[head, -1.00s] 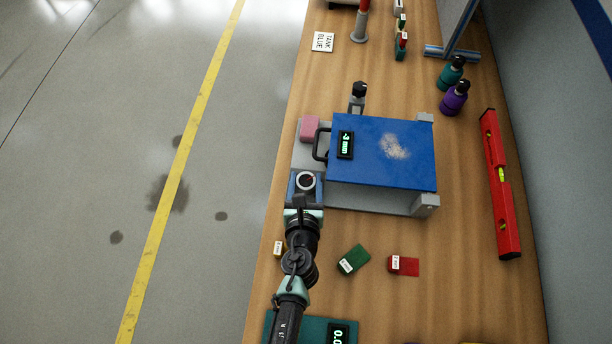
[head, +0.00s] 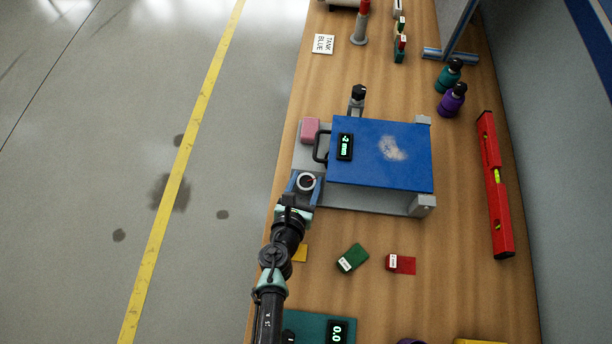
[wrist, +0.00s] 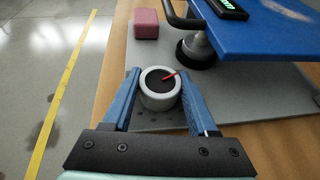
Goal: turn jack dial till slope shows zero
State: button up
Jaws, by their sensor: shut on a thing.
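The jack dial (wrist: 160,93) is a white round knob with a black top and a red pointer, on the grey base plate (wrist: 270,92). My gripper (wrist: 158,92) is shut on the dial, a blue finger on each side. In the head view the dial (head: 306,182) sits at the near left corner of the blue platform (head: 380,165). The red pointer points to the upper right in the wrist view. The slope display (head: 345,147) on the platform's left edge reads about -2 mm in green. It is cut off in the wrist view.
A pink block (head: 310,129) and a black handle (head: 321,146) are beyond the dial. A green block (head: 353,258) and a red block (head: 393,264) lie nearer on the bench. A red spirit level (head: 496,190) lies right.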

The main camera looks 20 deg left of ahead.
jog(key=m+h, duration=0.3)
jog(key=shift+a+h, duration=0.25)
jog(key=shift+h, duration=0.05)
jog(key=m+h+b, duration=0.2)
jog(key=h, duration=0.1)
jog(key=m+g+h+b, duration=0.1)
jog(key=m, duration=0.1)
jog(key=shift+w+f, duration=0.1)
jog(key=shift+f, duration=0.15)
jog(key=m+g+h+b, duration=0.4)
jog(key=m+b, duration=0.1)
jog(key=b, duration=0.1)
jog(key=shift+h+b, duration=0.35)
jog(key=shift+h, duration=0.05)
jog(key=shift+d+r+m+g+h+b, duration=0.15)
jog(key=shift+m+g+h+b, duration=0.55)
jog(key=shift+m+g+b, duration=0.4)
jog(key=shift+r, duration=0.1)
jog(key=o, duration=1.4)
